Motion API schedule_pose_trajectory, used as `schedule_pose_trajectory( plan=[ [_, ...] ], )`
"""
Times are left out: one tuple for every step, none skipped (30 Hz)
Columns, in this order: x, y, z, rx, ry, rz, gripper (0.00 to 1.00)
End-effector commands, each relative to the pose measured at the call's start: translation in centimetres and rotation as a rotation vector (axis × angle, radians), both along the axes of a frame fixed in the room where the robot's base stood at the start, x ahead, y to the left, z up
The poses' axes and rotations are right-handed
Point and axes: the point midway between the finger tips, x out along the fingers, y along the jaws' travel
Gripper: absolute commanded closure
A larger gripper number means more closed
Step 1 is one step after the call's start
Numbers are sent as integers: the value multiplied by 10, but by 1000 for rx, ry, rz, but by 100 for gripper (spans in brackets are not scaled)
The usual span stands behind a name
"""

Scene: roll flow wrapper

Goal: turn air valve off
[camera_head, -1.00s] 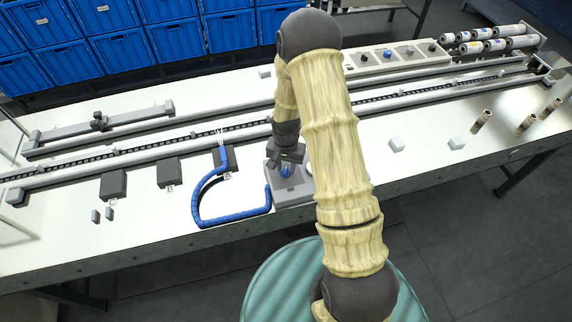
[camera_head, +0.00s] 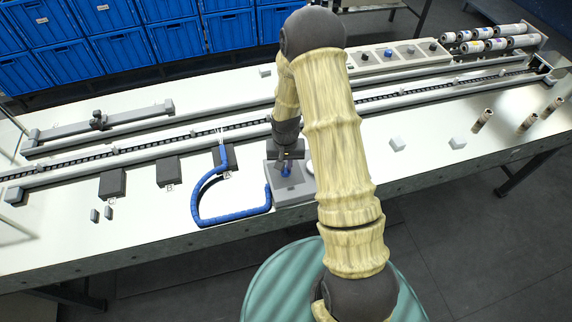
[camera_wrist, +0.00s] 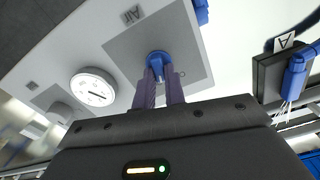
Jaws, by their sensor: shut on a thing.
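The air valve's blue knob (camera_wrist: 158,62) sits on a grey plate (camera_wrist: 120,45) marked "Air" in the wrist view. The knob also shows in the head view (camera_head: 286,171), on a grey box (camera_head: 298,190) near the table's front edge. My gripper (camera_wrist: 160,78) is shut on the blue knob, with its two fingers on either side of the handle. My gripper partly hides the knob. A round white gauge (camera_wrist: 93,88) is beside the plate.
A blue hose (camera_head: 235,217) curves from the box to the left. Black blocks (camera_head: 113,184) stand along a long conveyor (camera_head: 240,130) behind. A panel with knobs (camera_head: 395,55) is at the back right.

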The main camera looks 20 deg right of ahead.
Motion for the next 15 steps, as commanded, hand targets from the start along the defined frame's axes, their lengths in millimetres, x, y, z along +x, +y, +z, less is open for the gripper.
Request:
schedule_pose_trajectory(
  plan=[
    [1,1,0,1,-2,40,100],
    [1,1,0,1,-2,67,100],
    [1,1,0,0,-3,103,100],
    [1,1,0,0,-3,131,100],
    [1,1,0,0,-3,160,100],
    [1,1,0,1,-2,198,100],
    [1,1,0,1,-2,226,100],
    [1,2,0,1,-2,255,100],
    [1,2,0,1,-2,293,100],
    [1,2,0,1,-2,322,100],
    [1,2,0,1,-2,350,100],
    [1,3,0,1,-2,389,100],
    [1,3,0,1,-2,417,100],
    [1,3,1,0,-2,444,100],
    [1,3,1,0,-2,480,100]
  ],
)
